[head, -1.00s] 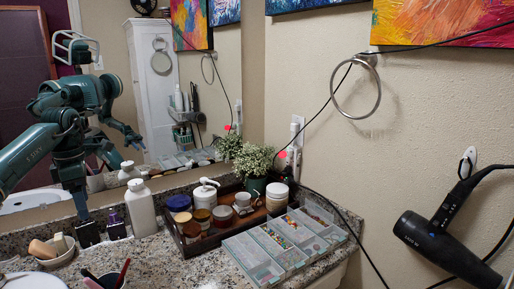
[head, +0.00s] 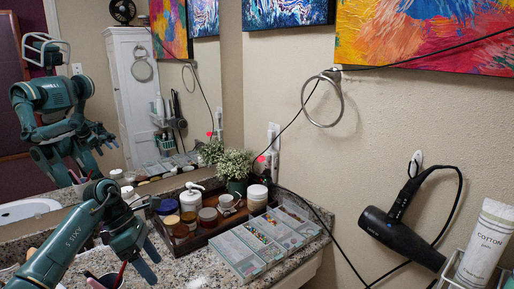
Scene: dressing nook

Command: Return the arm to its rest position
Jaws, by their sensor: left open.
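My left arm (head: 72,240) comes in from the lower left, low over the granite counter. Its gripper (head: 151,262) is open with nothing between the fingers. It is in front of the left end of the dark tray, near a cup (head: 108,280) with pens. The arm hides part of the counter's left side, including most of a white bottle (head: 130,196). My right gripper is not seen directly.
A dark tray (head: 205,236) holds jars, a pump bottle and a potted plant (head: 235,165). Clear-lidded organizers (head: 240,257) lie beside it. A hair dryer (head: 400,238) and towel ring (head: 322,100) hang on the wall. A mirror (head: 215,75) reflects my body.

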